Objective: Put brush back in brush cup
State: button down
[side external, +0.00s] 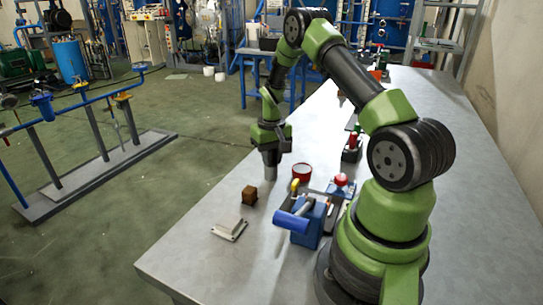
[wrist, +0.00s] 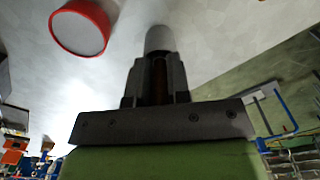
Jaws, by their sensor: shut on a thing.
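My gripper (side external: 270,158) points down above the table, left of the red-rimmed cup in the side view. In the wrist view my gripper (wrist: 157,78) is shut on the brush, whose brown part shows between the fingers. The brush's pale grey cylindrical end (wrist: 159,39) sticks out past the fingertips; in the side view the brush (side external: 270,173) hangs below them. The rest of the brush is hidden by the gripper. The round red-rimmed cup (side external: 301,178), likely the brush cup, stands on the table. It also shows at the upper left of the wrist view (wrist: 82,30), apart from the brush.
A brown block (side external: 249,195) and a pale flat piece (side external: 230,229) lie on the grey table (side external: 190,262) in front. A blue device with a cylinder (side external: 307,222) and a red-knobbed item (side external: 341,181) stand close to the cup. The table's left edge is near my gripper.

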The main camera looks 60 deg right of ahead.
dwell(0.4)
jog(key=shift+c, duration=2.2)
grip_release()
jog(key=shift+r, duration=0.1)
jog(key=shift+r, duration=3.4)
